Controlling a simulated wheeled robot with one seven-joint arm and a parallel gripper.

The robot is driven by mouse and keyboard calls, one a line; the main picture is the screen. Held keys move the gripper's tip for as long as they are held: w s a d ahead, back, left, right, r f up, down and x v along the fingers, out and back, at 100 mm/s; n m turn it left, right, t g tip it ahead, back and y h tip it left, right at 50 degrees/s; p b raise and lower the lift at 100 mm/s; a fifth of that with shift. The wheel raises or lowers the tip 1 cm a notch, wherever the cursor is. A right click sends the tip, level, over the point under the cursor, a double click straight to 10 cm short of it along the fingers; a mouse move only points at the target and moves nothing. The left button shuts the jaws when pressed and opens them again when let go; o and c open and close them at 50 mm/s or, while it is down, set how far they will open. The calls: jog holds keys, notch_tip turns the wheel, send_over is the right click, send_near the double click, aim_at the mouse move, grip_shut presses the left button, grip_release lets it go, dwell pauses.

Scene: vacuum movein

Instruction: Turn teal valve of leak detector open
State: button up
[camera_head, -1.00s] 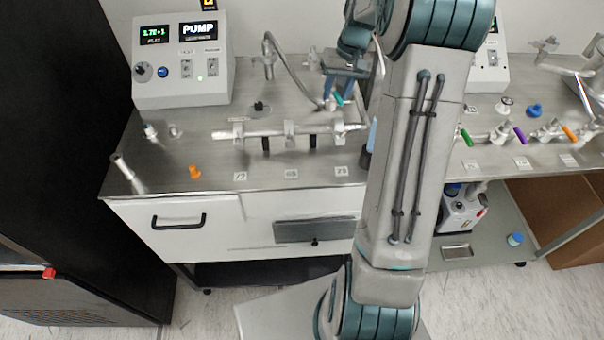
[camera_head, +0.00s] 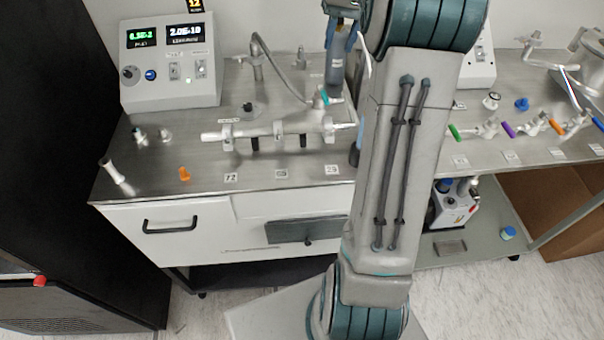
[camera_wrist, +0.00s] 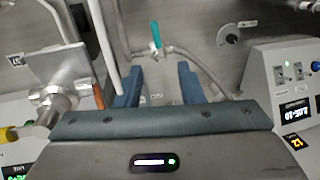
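The teal valve handle (camera_head: 324,97) sits on the metal fitting at the right end of the flexible hose, on the left bench. In the wrist view the teal handle (camera_wrist: 156,34) stands ahead of my fingertips, roughly centred between them. My gripper (camera_head: 335,85) is just above the handle in the head view. In the wrist view my gripper (camera_wrist: 160,78) is open, with its blue fingers apart and nothing between them. The leak detector box (camera_head: 170,65) with two displays stands at the back left; it also shows in the wrist view (camera_wrist: 285,90).
An orange valve piece (camera_head: 184,174) and a tube (camera_head: 114,171) lie at the front left. Green, purple and orange valves line the right bench. The flexible hose (camera_head: 280,68) arches left of my gripper.

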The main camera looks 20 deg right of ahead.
jog(key=s+a+f+n+h+b, duration=0.1)
jog(key=s+a+f+h, duration=0.15)
jog(key=s+a, duration=0.85)
jog(key=s+a+f+n+t+b, duration=0.1)
jog(key=s+a+f, duration=0.3)
jog(key=s, duration=0.2)
jog(key=s+a+f+n+t+b, duration=0.1)
jog(key=s+a+f, duration=0.2)
jog(key=s+f, duration=0.2)
jog(key=shift+s+a, duration=0.35)
jog(key=shift+s, duration=0.7)
jog(key=shift+f, duration=0.1)
